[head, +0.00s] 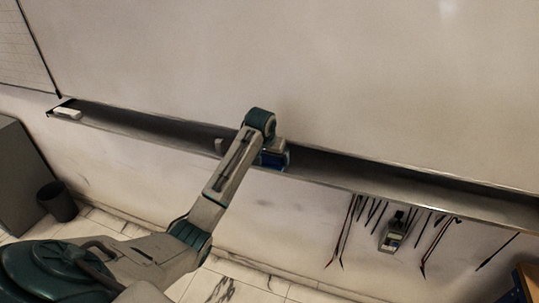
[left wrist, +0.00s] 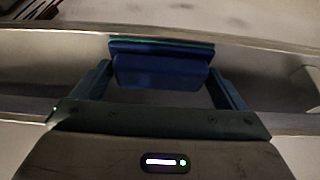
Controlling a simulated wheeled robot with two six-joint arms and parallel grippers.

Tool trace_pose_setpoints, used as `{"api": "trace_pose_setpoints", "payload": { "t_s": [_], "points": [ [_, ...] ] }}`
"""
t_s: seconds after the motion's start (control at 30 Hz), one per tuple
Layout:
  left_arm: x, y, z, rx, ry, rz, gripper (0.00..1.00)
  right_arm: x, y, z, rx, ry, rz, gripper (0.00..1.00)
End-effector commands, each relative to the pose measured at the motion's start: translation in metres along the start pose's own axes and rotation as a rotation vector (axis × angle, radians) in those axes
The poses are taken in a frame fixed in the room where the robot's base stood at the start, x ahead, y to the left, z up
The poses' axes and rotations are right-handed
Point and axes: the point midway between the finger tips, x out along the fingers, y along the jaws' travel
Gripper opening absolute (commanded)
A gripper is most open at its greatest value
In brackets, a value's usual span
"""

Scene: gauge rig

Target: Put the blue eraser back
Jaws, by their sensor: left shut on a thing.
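The blue eraser (head: 273,158) shows at the middle of the long tray under the whiteboard, partly hidden by my left arm. In the left wrist view the blue eraser (left wrist: 160,68) lies between the two fingers of my left gripper (left wrist: 160,82), which is shut on it. In the head view my left gripper (head: 277,154) is mostly hidden behind its own wrist. The tray (head: 345,168) passes beneath the eraser; I cannot tell whether the eraser touches it. My right gripper is in neither view.
A white block (head: 67,113) lies at the tray's left end. A meter (head: 394,232) and several cables hang below the tray at right. The tray's right half looks clear.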

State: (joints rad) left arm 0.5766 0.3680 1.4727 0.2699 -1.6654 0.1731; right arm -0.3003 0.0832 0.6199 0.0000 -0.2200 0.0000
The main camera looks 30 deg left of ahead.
Motion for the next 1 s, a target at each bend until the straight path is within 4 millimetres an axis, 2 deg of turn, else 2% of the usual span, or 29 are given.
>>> {"api": "trace_pose_setpoints", "payload": {
  "t_s": [0.27,0.43,0.57,0.83,0.9,1.0],
  "points": [
    [0.0,0.0,0.0,0.0,-0.001,0.0,1.0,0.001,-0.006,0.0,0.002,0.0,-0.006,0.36],
    [-0.01,-0.001,0.0,0.0,0.003,-0.001,1.0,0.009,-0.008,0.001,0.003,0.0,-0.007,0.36],
    [-0.033,0.0,0.0,0.0,0.007,0.0,1.0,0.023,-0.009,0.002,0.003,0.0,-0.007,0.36],
    [-0.095,0.0,0.001,0.0,0.006,0.0,1.0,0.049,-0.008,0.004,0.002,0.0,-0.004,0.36],
    [-0.11,-0.001,-0.002,0.0,-0.001,-0.001,1.0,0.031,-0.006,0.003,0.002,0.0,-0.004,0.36],
    [-0.117,0.0,-0.001,0.0,-0.001,-0.001,1.0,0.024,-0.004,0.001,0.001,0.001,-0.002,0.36]
  ]
}}
